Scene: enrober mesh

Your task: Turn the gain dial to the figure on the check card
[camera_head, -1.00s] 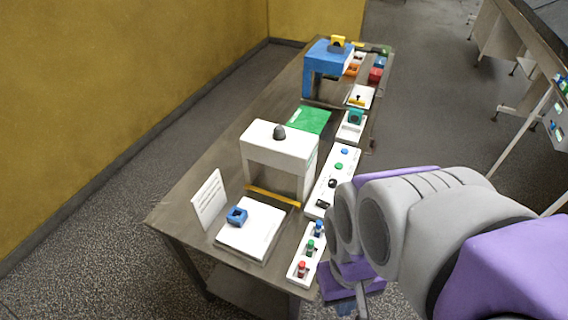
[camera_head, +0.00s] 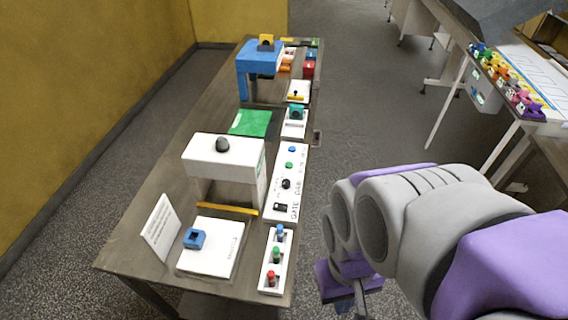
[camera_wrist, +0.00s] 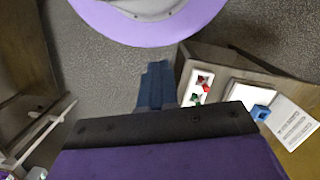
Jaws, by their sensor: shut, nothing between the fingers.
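A white control panel (camera_head: 276,216) lies along the right edge of the table. It carries a black round dial (camera_head: 286,184), a black switch (camera_head: 280,207), and blue and green buttons. Lettering beside the controls is too small to read surely, so I cannot tell which is marked gain. A white card (camera_head: 160,227) with small print stands at the table's near left. It also shows in the wrist view (camera_wrist: 291,122); its print is unreadable. My gripper (camera_head: 360,304) is right of the table, apart from the panel. In the wrist view its blue fingers (camera_wrist: 156,80) are shut and empty.
A white tray (camera_head: 265,285) holds blue, green and red pegs at the near edge. A white arch-shaped housing (camera_head: 222,150) and a blue machine (camera_head: 257,58) stand on the table. Another bench with coloured pieces (camera_head: 507,80) is at right. Floor between is clear.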

